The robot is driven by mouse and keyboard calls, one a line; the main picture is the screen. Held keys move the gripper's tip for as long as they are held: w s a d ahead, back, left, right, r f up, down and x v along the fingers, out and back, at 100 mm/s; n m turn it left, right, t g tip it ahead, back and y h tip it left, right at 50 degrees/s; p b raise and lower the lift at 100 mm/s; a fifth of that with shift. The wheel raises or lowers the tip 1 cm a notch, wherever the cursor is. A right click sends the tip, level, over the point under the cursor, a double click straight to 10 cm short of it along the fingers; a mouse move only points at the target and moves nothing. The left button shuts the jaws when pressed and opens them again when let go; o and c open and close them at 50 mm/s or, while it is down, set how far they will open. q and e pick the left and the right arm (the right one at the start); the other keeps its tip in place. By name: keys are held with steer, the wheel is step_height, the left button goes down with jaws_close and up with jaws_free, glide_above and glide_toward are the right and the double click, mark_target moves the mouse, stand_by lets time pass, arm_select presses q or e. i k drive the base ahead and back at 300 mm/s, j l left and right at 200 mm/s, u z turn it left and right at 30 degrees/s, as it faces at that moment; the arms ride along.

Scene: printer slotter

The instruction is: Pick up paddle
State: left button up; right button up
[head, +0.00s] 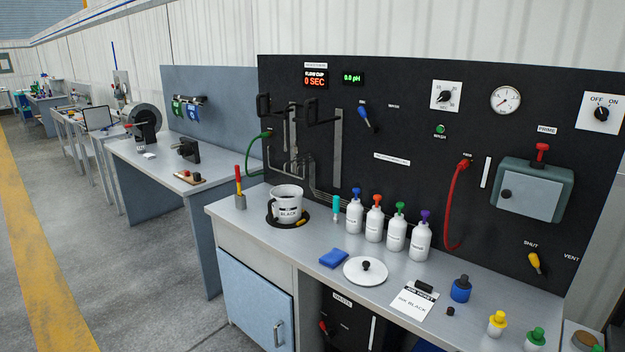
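No thing is clearly recognisable as a paddle. An upright stick with a red and yellow handle (238,179) stands in a small grey holder (241,202) at the left end of the near bench; its lower end is hidden, so I cannot tell if it is the paddle. To its right, a white mug-like pot labelled BLACK (288,206) sits on a dark round base. Neither of my grippers is in view.
The near bench (243,226) also holds several white bottles (396,234), a blue cloth (333,258), a white lid (365,271) and a job ticket (414,301). A black panel (400,120) rises behind. Open floor (140,290) lies left.

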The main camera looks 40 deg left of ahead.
mark_target(236, 167)
steer(key=i+j, duration=0.35)
steer(key=i, duration=0.25)
steer(key=u, duration=1.85)
